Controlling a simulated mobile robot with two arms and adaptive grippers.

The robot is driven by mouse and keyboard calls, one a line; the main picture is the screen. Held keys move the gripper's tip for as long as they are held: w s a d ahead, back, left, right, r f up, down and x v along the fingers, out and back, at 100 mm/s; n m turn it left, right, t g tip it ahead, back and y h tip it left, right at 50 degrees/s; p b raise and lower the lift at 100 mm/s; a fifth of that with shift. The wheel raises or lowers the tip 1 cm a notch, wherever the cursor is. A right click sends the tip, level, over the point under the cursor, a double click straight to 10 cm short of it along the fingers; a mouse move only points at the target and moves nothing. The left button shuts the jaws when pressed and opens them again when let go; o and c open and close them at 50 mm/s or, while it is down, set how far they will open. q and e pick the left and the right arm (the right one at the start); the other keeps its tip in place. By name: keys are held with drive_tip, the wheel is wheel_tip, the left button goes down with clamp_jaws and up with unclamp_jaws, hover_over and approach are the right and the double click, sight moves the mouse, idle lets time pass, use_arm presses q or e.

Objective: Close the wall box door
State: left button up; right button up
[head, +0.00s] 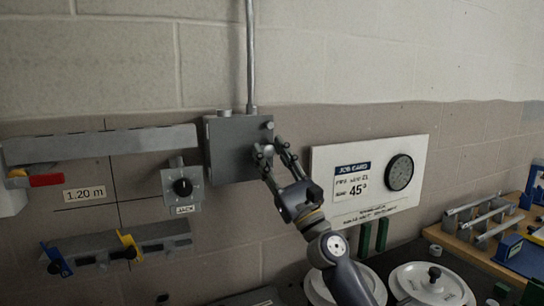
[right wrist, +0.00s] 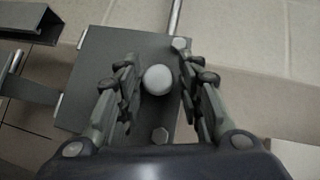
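The grey wall box (head: 228,150) is on the wall at the centre left of the head view, with a conduit rising from its top. Its door (right wrist: 95,85) fills the middle of the right wrist view and looks flat against the box; a small gap cannot be ruled out. Pale hinges show along its left edge. A round pale knob (right wrist: 157,80) is on the door's right part. My right gripper (head: 275,150) is at the box's right side. In the right wrist view its open fingers (right wrist: 158,88) stand either side of the knob, with visible gaps. My left gripper is not in view.
A dial box (head: 183,187) is below left of the wall box, under a grey rail (head: 100,145). A job card board (head: 368,180) hangs to the right. White lidded pots (head: 430,284) and a wooden tray (head: 460,238) are at the lower right.

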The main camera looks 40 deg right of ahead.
drive_tip(key=v, duration=1.2)
idle(0.4)
